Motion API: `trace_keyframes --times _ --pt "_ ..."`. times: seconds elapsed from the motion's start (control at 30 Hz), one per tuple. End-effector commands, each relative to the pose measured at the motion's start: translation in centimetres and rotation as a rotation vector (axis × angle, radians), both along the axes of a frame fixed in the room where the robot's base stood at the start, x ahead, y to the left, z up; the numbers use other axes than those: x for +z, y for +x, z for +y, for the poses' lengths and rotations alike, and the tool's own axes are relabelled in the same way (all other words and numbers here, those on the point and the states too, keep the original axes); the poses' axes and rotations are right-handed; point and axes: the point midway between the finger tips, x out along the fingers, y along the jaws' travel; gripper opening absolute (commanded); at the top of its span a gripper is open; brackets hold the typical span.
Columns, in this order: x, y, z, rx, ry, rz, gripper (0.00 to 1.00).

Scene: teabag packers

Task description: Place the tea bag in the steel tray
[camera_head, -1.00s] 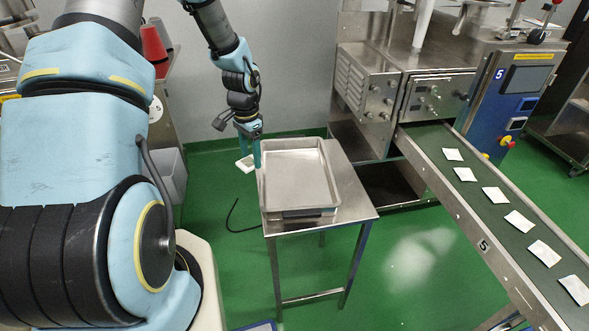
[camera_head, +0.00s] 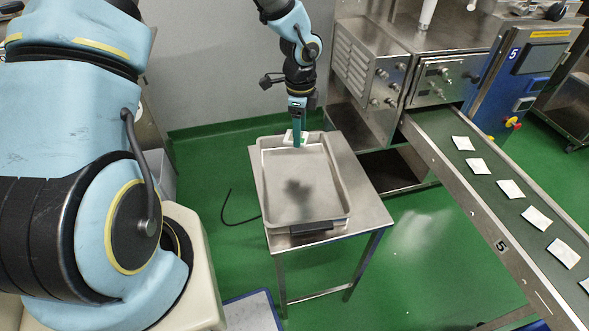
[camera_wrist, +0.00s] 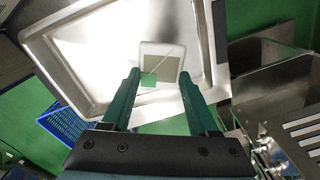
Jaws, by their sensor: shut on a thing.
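The steel tray (camera_head: 300,206) lies on a small steel table. My gripper (camera_head: 297,140) points down over the far end of the tray, with its fingers upright. It is shut on the tea bag (camera_head: 288,138), a white packet that shows partly behind and beside the fingers. In the wrist view the tea bag (camera_wrist: 162,63) sits between the tips of my gripper (camera_wrist: 160,82), white-edged with a beige and green label. The tray (camera_wrist: 110,50) fills much of the background there. The tray's inside holds only a dark shadow.
The steel table (camera_head: 367,205) has bare surface right of the tray. A conveyor (camera_head: 480,185) with several white tea bags runs along the right, beside a steel machine (camera_head: 380,65). A blue crate (camera_wrist: 65,135) shows below the tray in the wrist view.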

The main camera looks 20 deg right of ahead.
Motion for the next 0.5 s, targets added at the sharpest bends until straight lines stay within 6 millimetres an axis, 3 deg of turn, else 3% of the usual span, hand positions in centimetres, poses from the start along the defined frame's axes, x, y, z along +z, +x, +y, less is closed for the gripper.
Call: trace_keyframes --times 0.23,0.5 --pt "-4.0 -0.2 0.0 -0.007 0.004 0.003 0.02" --pt "-7.0 -0.2 0.0 -0.005 0.003 0.003 0.02"
